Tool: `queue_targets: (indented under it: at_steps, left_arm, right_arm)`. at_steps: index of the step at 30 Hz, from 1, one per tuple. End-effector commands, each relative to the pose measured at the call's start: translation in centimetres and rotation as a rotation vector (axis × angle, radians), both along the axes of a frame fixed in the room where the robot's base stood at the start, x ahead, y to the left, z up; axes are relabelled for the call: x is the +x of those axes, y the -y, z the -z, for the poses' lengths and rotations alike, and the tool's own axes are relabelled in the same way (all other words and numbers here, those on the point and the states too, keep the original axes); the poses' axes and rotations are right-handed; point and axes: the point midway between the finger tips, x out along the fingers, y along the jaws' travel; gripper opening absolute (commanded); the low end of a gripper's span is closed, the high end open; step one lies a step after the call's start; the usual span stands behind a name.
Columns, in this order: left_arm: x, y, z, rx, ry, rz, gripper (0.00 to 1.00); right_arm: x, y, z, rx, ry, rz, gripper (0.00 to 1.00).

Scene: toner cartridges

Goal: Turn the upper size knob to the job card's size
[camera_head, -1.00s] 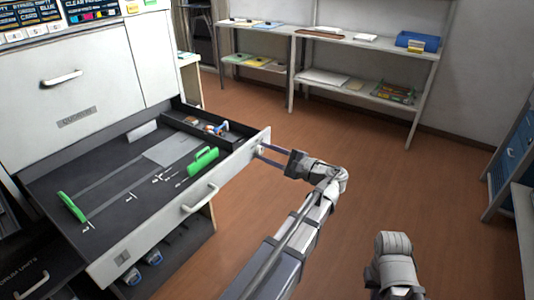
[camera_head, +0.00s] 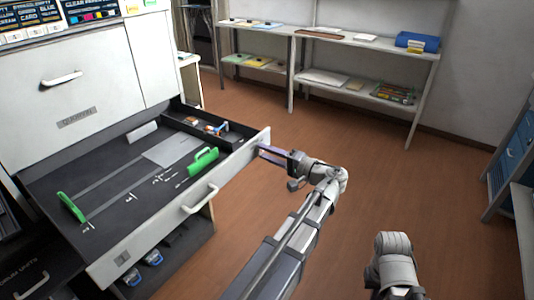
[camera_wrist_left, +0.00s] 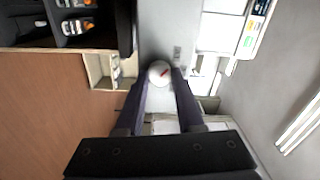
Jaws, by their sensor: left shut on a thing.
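My left gripper (camera_head: 262,151) reaches the right end of the open drawer's front (camera_head: 150,222), with its jaws shut on the knob there. In the left wrist view the knob (camera_wrist_left: 159,73) is a round white disc with a red mark, between the tips of the two dark fingers. In the head view the knob is mostly hidden by the fingers. Printed panels (camera_head: 92,12) stand at the top left, and I cannot tell which is the job card. My right arm shows at the bottom right, but its gripper is not visible.
The drawer holds two green guides (camera_head: 203,160) (camera_head: 72,207) and a side compartment with small parts (camera_head: 213,128). A white shelf unit (camera_head: 365,60) stands at the back. A blue cabinet (camera_head: 512,150) is at the right. The floor between is clear.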

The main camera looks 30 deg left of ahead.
Motion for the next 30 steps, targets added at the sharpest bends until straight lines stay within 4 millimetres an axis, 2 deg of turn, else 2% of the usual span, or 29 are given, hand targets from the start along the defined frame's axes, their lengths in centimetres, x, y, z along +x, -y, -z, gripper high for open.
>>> queue_targets:
  at_steps: [19,20,27,30]
  left_arm:
    - [-0.1,-0.01,0.09,-0.006,0.041,-0.002,0.0]
    - [-0.1,-0.01,0.09,-0.006,0.041,-0.002,0.4]
    - [-0.05,0.0,0.05,-0.004,0.041,-0.001,0.66]
    - [-0.03,0.0,0.04,-0.004,0.04,-0.001,0.66]
  right_arm:
    - [0.0,0.0,0.02,0.0,0.0,0.0,0.0]
    - [0.0,0.0,0.02,0.0,0.0,0.0,0.0]
    - [0.0,0.0,0.01,0.0,0.0,0.0,0.0]
    - [0.0,0.0,0.0,0.0,0.0,0.0,0.0]
